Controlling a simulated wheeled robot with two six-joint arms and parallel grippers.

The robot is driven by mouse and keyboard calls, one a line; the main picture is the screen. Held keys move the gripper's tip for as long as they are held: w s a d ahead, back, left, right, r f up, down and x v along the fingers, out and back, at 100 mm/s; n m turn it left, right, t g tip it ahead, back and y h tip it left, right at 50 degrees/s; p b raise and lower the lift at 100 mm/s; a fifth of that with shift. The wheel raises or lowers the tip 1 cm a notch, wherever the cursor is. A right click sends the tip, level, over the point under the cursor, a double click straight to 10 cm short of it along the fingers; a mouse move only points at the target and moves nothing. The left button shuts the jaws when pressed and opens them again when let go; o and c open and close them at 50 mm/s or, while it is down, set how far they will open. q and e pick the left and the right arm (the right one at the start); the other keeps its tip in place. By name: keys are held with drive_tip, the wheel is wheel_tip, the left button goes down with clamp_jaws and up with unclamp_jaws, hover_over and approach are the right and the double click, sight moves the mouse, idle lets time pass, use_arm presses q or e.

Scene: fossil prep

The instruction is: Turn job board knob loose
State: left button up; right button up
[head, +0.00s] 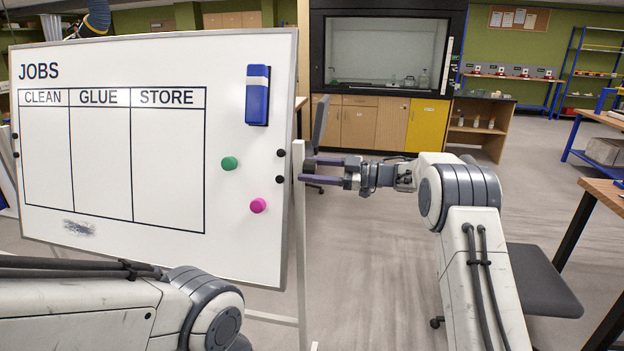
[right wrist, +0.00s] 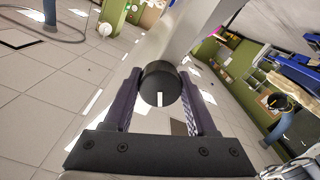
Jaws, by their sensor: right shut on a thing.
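The job board (head: 160,60) is a white panel headed JOBS, with CLEAN, GLUE and STORE columns, on a pale stand. The black round knob (right wrist: 160,78) sits between the fingers of my right gripper (right wrist: 162,95) in the right wrist view. A short white mark shows on its face, upright in that picture. My right gripper (head: 303,170) is shut on the knob at the right side of the board, by the pale stand post (head: 298,230). In the head view I cannot make out the knob between the fingertips. My left gripper is out of view; only my left arm shows.
A blue and white eraser (head: 257,95), a green magnet (head: 229,163) and a pink magnet (head: 258,205) are on the board. A grey chair seat (head: 540,282) and a wooden table (head: 608,192) stand at the right.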

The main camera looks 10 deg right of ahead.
drive_tip(key=o, duration=1.4)
drive_tip(key=shift+c, duration=0.2)
drive_tip(key=b+v, duration=0.2)
drive_tip(key=v, duration=0.8)
drive_tip(key=shift+d, duration=0.25)
drive_tip(key=shift+r, duration=0.1)
